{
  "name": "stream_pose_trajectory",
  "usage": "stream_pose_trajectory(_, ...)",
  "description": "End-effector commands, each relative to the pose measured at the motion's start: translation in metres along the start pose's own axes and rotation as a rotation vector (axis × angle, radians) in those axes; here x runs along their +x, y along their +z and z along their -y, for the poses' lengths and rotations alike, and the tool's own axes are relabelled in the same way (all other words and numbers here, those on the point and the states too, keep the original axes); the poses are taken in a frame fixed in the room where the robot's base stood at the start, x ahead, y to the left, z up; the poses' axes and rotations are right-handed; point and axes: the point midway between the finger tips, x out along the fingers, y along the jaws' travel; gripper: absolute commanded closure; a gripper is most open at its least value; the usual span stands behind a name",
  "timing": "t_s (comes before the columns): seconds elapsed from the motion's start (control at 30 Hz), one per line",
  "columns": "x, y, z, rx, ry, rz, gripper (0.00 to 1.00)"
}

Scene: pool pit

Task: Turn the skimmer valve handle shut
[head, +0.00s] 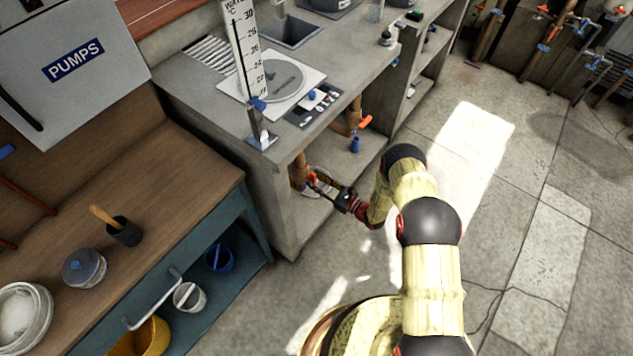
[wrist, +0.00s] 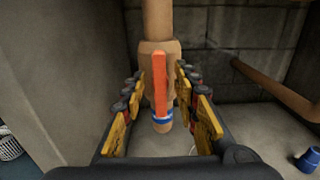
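In the wrist view, an orange valve handle (wrist: 159,86) stands in front of a tan vertical pipe (wrist: 158,22) with a thicker valve body. The handle lies roughly in line with the pipe. A blue and white band (wrist: 163,115) shows at its lower end. My gripper (wrist: 160,80) is open, with one yellow-padded finger on each side of the handle and visible gaps between. In the head view my gripper (head: 318,180) reaches under the counter by the left pipe (head: 299,170); the handle there is mostly hidden. I cannot read which valve is the skimmer one.
A second pipe with an orange handle (head: 364,122) stands farther right under the grey counter (head: 215,100). A blue object (wrist: 307,158) is on the shelf floor at the right. A grey wall (wrist: 50,80) is close on the left. Open floor (head: 520,200) lies right of my arm.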

Motion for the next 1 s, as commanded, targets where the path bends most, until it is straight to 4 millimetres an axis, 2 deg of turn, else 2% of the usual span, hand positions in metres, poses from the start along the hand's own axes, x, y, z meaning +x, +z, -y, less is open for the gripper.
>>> stream_pose_trajectory(0.17, -0.0001, 0.0003, 0.0001, 0.000, 0.000, 0.000, 0.71)
stream_pose_trajectory(0.67, -0.0004, 0.0001, 0.0000, 0.000, 0.000, 0.000, 0.99)
stream_pose_trajectory(1.0, -0.0004, 0.0001, 0.0001, 0.012, 0.000, 0.000, 1.00)
